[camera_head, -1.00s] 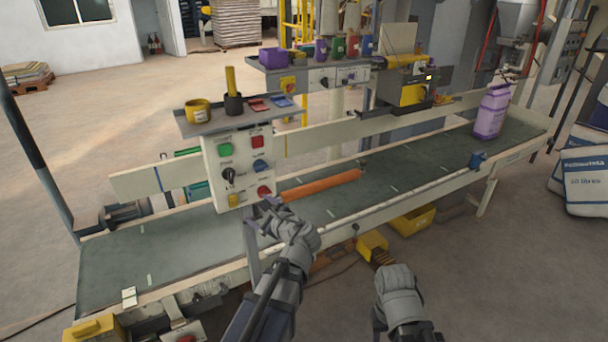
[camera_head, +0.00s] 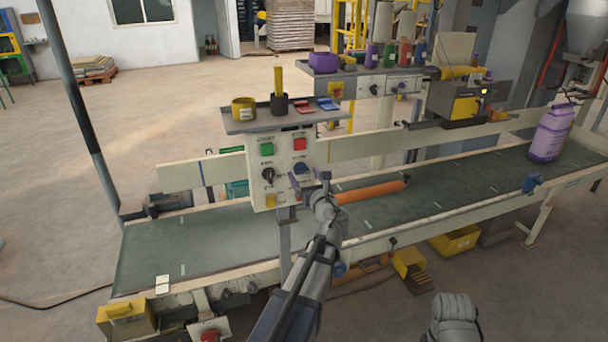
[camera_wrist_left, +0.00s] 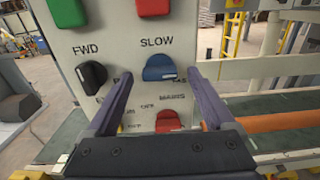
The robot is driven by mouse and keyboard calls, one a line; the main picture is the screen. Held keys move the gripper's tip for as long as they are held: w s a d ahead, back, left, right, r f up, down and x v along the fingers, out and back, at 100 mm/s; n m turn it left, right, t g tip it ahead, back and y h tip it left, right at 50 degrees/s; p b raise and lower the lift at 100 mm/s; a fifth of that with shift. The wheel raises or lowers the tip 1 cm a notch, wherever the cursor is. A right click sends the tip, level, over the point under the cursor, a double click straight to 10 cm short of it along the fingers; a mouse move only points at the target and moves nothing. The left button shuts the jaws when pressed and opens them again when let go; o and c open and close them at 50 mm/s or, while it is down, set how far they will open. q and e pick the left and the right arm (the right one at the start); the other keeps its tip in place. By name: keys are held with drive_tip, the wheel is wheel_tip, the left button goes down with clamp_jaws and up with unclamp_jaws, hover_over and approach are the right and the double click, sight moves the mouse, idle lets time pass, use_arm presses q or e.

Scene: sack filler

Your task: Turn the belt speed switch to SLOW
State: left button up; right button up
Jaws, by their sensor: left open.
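The blue belt speed switch (camera_wrist_left: 160,68) is on the pale control panel (camera_head: 262,160), and it also shows in the head view (camera_head: 301,167). "SLOW" is printed above it; its handle looks roughly horizontal, and lettering below it is partly hidden by my fingers. My left gripper (camera_wrist_left: 160,84) is open, its two fingers pointing at the panel on either side of the blue switch, below the "SLOW" label. Nothing is between the fingers except the view of the switch; whether they touch it I cannot tell. My right gripper's fingers do not show.
A black FWD switch (camera_wrist_left: 92,75) is left of the blue one and a red MAINS switch (camera_wrist_left: 168,121) below. Green (camera_head: 267,150) and red (camera_head: 300,144) buttons sit above. A tray (camera_head: 255,122) tops the panel. The green belt (camera_head: 205,240) runs behind and below.

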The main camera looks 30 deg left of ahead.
use_arm(q)
drive_tip(key=shift+w+a, duration=0.45)
drive_tip(key=shift+a, duration=0.1)
drive_tip(key=shift+c, duration=0.3)
drive_tip(key=c, duration=1.3)
